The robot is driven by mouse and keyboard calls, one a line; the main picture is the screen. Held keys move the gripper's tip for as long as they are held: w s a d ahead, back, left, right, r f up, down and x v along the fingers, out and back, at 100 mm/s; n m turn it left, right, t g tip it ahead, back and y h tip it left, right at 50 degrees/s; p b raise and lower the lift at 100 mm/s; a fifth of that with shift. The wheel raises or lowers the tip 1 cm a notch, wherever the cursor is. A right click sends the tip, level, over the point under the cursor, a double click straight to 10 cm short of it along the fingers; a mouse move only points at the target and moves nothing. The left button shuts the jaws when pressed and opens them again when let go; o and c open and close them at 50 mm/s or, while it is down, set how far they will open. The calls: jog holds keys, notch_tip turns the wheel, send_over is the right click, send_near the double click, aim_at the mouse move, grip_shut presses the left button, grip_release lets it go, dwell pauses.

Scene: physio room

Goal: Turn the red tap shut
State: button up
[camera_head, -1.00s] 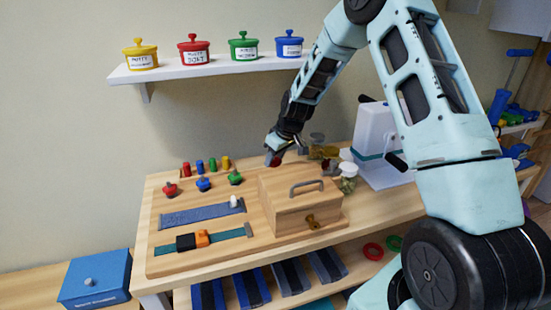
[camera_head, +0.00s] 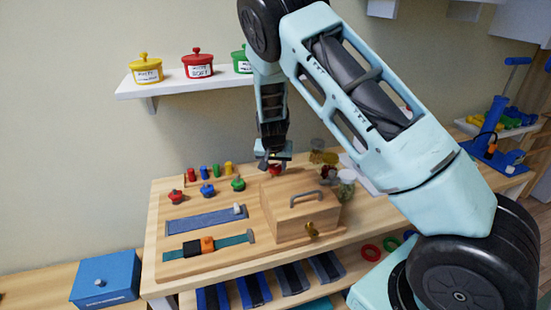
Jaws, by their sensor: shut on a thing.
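The red tap (camera_head: 176,197) stands at the left end of a row of small taps on the wooden board, beside the blue tap (camera_head: 207,190) and the green tap (camera_head: 238,184). My gripper (camera_head: 274,165) is above the back of the board, behind the wooden box and well to the right of the red tap. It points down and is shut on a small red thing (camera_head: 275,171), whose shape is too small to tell. The red tap is in plain view, apart from my gripper.
A wooden box (camera_head: 290,222) with a grey handle stands right of the taps. Several coloured pegs (camera_head: 203,172) stand behind them. Glass jars (camera_head: 345,190) stand at the right, partly covered by my arm. A shelf (camera_head: 185,82) with lidded pots hangs above. A blue box (camera_head: 105,279) is lower left.

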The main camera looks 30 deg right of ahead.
jog(key=m+p, duration=0.1)
jog(key=m, duration=0.1)
jog(key=m+g+h+p, duration=0.1)
jog(key=m, duration=0.1)
jog(key=shift+w+a+r+m+g, duration=0.1)
jog(key=shift+w+m+g, duration=0.05)
jog(key=shift+m+g, duration=0.15)
jog(key=m, duration=0.2)
jog(key=m+g, duration=0.1)
jog(key=m, duration=0.1)
jog(key=shift+w+m+g+h, duration=0.15)
jog(key=shift+m+g+h, duration=0.15)
jog(key=m, duration=0.1)
jog(key=m+g+b, duration=0.1)
jog(key=m, duration=0.1)
jog(key=m+g+b, duration=0.1)
jog(key=m, duration=0.1)
jog(key=shift+w+f, duration=0.1)
jog(key=shift+f, duration=0.15)
jog(key=m+g+y+b, duration=0.1)
jog(key=m, duration=0.2)
jog(key=m+g+y+b, duration=0.1)
jog(key=m, duration=0.2)
jog(key=shift+w+r, duration=0.1)
jog(key=shift+m, duration=0.3)
jog(key=o, duration=1)
jog(key=shift+r, duration=0.1)
